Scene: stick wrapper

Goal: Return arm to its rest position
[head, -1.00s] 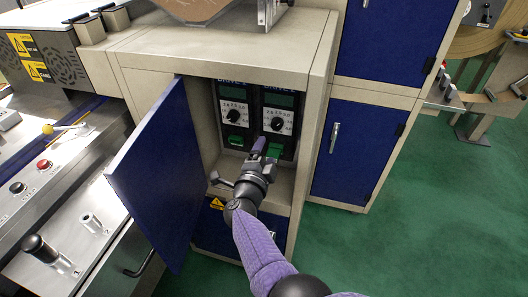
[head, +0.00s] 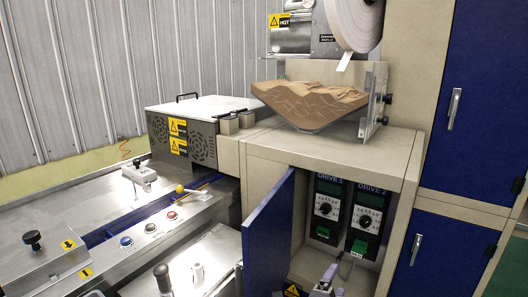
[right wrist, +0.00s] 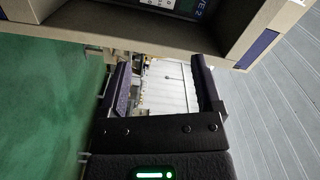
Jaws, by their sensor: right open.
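My right gripper (head: 333,272) shows at the bottom edge of the head view, in front of the open cabinet (head: 300,240) and below the drive panels. In the right wrist view its two purple-edged fingers (right wrist: 162,75) stand apart with nothing between them. The DRIVE 1 panel (head: 327,209) and DRIVE 2 panel (head: 364,220) each have a dial and a green switch. Part of DRIVE 2 shows at the top of the right wrist view (right wrist: 185,5). Most of my right arm is below the head picture. My left gripper is not in view.
The blue cabinet door (head: 268,235) stands open left of the gripper. A steel machine bench (head: 150,235) with buttons and knobs lies farther left. Closed blue doors (head: 418,250) are at the right. Green floor (right wrist: 45,90) shows clear in the right wrist view.

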